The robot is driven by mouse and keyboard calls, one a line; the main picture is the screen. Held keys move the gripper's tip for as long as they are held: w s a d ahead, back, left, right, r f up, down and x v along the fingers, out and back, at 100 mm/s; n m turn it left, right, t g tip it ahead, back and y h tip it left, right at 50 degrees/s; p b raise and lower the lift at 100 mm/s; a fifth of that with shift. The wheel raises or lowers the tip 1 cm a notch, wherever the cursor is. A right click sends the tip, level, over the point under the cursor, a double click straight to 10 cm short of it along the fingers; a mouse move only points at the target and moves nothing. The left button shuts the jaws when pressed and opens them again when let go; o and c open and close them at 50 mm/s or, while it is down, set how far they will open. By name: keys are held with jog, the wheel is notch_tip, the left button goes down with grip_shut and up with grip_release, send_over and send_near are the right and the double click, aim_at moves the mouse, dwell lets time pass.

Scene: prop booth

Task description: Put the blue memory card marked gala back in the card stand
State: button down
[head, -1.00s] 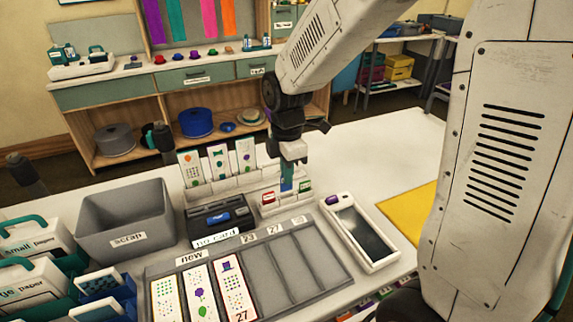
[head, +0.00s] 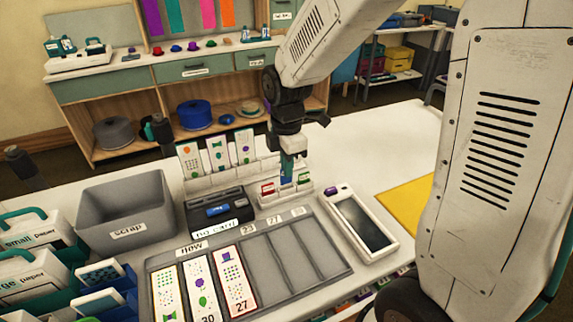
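The card stand (head: 272,200) is a small white rack on the table, just right of the black "no card" device (head: 203,218). A red card (head: 267,188) is in its left slot and a green-and-red card shows in its right slot. The blue card (head: 286,181) shows upright at the middle slot, below my gripper; its gala mark is too small to read. My gripper (head: 287,172) points down over the stand, with its teal fingertips at the top of the blue card. I cannot tell whether the fingers touch or grip it.
Tall patterned cards stand in a white rack (head: 205,184) behind. A grey scrap bin (head: 125,232) is at left. A grey tray (head: 282,265) with patterned cards lies in front. A white tablet-like device (head: 358,224) and yellow sheet (head: 405,208) are at right. The table behind them is clear.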

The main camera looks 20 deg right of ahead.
jog(key=shift+f, duration=0.3)
jog(key=shift+f, duration=1.25)
jog(key=c, duration=1.5)
grip_release()
jog(key=shift+c, duration=0.2)
notch_tip(320, 180, up, 8)
jog(key=shift+f, duration=0.1)
